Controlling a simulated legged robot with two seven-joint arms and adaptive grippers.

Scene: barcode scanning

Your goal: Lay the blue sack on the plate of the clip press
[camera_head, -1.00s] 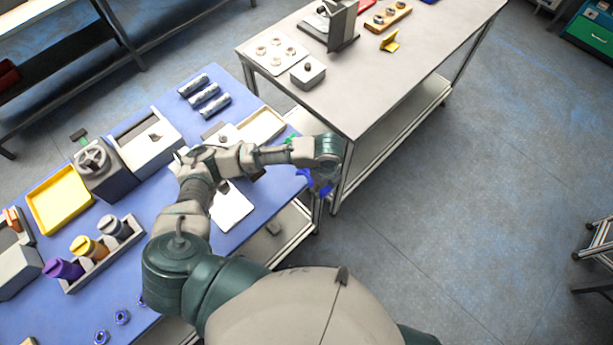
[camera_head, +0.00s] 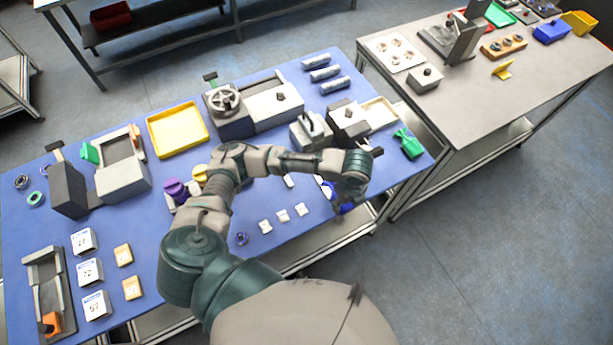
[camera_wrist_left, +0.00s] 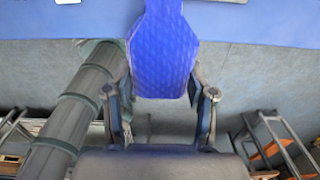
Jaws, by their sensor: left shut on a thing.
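The blue sack (camera_wrist_left: 165,50) stands up between the two fingers of my left gripper (camera_wrist_left: 162,88) in the left wrist view. The gripper is shut on its lower part. In the head view my left gripper (camera_head: 345,205) is mostly hidden under my forearm, near the bench's front edge. Only bits of blue show there. A grey press-like device with an upright column (camera_head: 463,40) stands on the right table, far from the gripper. A grey machine with a lever (camera_head: 311,130) stands on the blue bench. I cannot tell for sure which is the clip press. My right gripper is out of view.
The blue bench (camera_head: 215,255) holds a yellow tray (camera_head: 178,128), a handwheel machine (camera_head: 228,108), a green object (camera_head: 409,145), white tags (camera_head: 283,215) and several boxes. The grey table (camera_head: 440,105) stands to the right. Floor in front is clear.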

